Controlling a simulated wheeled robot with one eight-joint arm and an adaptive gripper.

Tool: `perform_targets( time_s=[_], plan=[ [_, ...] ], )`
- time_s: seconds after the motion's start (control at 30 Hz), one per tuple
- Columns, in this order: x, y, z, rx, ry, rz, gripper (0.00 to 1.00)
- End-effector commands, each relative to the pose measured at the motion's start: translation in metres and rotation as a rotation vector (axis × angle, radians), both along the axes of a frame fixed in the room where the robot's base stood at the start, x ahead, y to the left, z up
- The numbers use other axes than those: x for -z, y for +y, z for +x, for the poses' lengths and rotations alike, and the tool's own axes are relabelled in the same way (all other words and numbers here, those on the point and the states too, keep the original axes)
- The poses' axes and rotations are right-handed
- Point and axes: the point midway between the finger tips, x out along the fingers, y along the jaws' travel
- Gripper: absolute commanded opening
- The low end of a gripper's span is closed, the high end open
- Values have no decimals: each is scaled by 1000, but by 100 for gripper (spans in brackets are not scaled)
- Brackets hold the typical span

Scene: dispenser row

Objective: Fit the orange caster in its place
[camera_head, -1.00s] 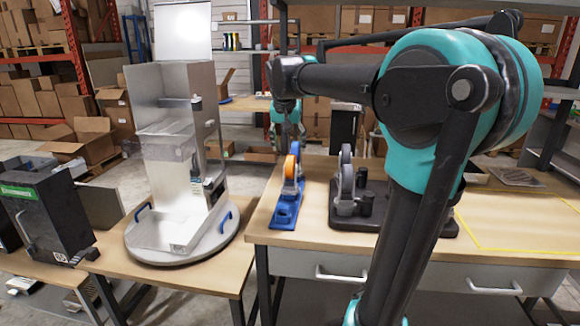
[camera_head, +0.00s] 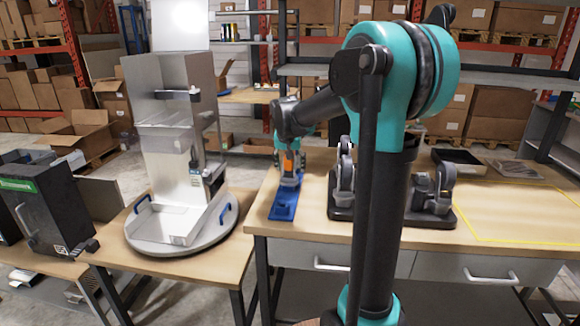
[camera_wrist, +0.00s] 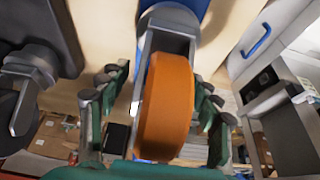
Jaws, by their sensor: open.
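The orange caster (camera_head: 288,162) stands in a blue holder (camera_head: 283,206) at the left end of the workbench. In the wrist view its orange wheel (camera_wrist: 166,105) and grey fork fill the middle. My gripper (camera_wrist: 158,88) is open, with one finger on each side of the wheel. A small gap shows at the left finger; whether the right finger touches is unclear. In the head view my arm end covers the caster's top. A dark base (camera_head: 342,212) with grey casters (camera_head: 345,180) stands to the right. My arm hides its middle, so an empty place cannot be made out.
A turntable (camera_head: 138,246) with a tall clear-and-metal dispenser (camera_head: 172,130) stands on a separate table at left. A black tray (camera_head: 458,162) lies at the bench's back right. A yellow outlined area (camera_head: 525,215) of the bench is clear.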

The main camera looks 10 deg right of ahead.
Motion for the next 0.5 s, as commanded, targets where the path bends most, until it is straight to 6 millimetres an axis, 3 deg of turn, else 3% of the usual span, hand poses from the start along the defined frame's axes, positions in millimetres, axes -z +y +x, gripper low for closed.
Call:
perform_targets(
  time_s=[0.27,0.5],
  plan=[
    [1,0,0,0,0,0,64],
    [1,0,0,0,0,0,34]
  ],
)
